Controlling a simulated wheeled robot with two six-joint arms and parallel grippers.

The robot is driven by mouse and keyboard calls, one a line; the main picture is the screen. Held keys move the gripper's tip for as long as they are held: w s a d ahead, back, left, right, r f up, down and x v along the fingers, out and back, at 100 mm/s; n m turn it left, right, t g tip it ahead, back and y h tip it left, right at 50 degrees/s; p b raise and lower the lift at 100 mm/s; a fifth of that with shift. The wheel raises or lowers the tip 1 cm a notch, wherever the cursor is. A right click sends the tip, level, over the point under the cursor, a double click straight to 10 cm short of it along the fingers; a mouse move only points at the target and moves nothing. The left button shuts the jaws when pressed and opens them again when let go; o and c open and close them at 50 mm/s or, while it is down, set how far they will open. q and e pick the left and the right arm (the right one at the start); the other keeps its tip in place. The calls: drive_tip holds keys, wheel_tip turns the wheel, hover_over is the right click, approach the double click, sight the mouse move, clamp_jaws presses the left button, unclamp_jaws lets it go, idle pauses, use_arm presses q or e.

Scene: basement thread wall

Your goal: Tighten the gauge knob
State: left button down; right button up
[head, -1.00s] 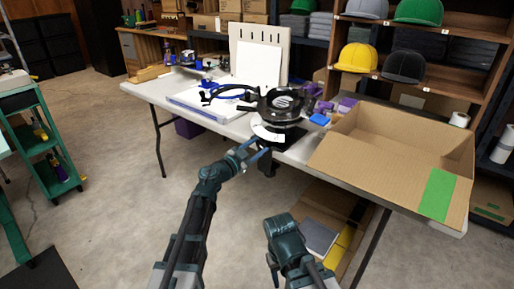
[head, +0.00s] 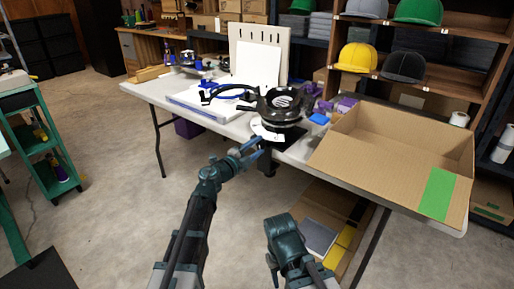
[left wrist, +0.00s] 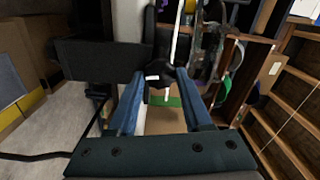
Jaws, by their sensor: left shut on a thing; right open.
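A black round press-like machine (head: 282,104) stands at the front edge of the table, with a white curved plate (head: 264,131) below its head. My left gripper (head: 256,152) is at its front, just below the white plate. In the left wrist view a small black knob (left wrist: 160,77) with a white mark sits between the blue fingertips of my left gripper (left wrist: 163,82). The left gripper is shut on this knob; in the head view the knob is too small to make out. My right gripper (head: 281,228) is open and low in front of the table, away from the machine.
An open cardboard box (head: 400,155) with a green patch stands on the right of the table. A green cart (head: 40,140) stands at far left.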

use_arm(q)
drive_tip(key=shift+s+d+f+m, duration=0.1)
drive_tip(key=shift+s+d+m, duration=0.15)
drive_tip(key=shift+m, duration=0.55)
drive_tip(key=shift+c, duration=2.4)
unclamp_jaws()
drive_tip(key=shift+f, duration=0.1)
drive_tip(key=shift+o, duration=0.8)
drive_tip(key=shift+w+a, duration=0.1)
drive_tip(key=v, duration=1.3)
drive_tip(key=shift+s+a, duration=0.25)
drive_tip(key=shift+s, duration=0.05)
